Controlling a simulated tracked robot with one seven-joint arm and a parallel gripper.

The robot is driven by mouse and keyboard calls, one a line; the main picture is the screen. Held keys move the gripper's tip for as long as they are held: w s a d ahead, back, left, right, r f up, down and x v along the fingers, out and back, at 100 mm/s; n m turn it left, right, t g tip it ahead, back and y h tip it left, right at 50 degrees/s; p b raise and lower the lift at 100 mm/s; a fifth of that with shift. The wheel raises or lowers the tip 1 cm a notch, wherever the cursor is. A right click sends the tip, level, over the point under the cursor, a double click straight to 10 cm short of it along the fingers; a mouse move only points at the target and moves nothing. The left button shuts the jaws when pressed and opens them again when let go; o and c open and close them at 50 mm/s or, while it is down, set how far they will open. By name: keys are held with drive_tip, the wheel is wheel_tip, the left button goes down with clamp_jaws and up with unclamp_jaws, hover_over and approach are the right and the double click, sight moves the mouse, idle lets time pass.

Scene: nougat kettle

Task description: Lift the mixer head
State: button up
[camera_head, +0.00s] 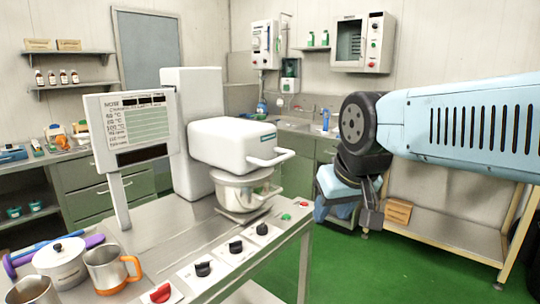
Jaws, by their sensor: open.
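The mixer head (235,146) is a white block with rounded edges and a bar handle (271,159) on its front. It sits level, low over a steel kettle (240,190) with a side handle. A tall white column (192,128) stands behind it. My gripper (367,222) hangs from my light blue arm to the right of the mixer, pointing down past the table's right edge. It is open and apart from the handle. Its fingers are small and dark here, and nothing shows between them.
The steel table (165,238) has several knobs and buttons along its front. A display panel (129,128) stands left of the mixer. A lidded pot (61,263) and a mug with an orange handle (108,268) stand front left. Green floor (370,275) is clear on the right.

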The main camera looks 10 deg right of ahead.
drive_tip(key=shift+w+d, duration=0.1)
drive_tip(key=shift+w, duration=0.15)
drive_tip(key=m+t+y, duration=0.7)
drive_tip(key=m+y, duration=0.2)
drive_tip(key=m, duration=0.2)
approach(286, 158)
drive_tip(key=x, duration=1)
drive_tip(key=shift+w+a+f, duration=0.1)
drive_tip(key=shift+w+a, duration=0.15)
drive_tip(key=shift+a, duration=0.05)
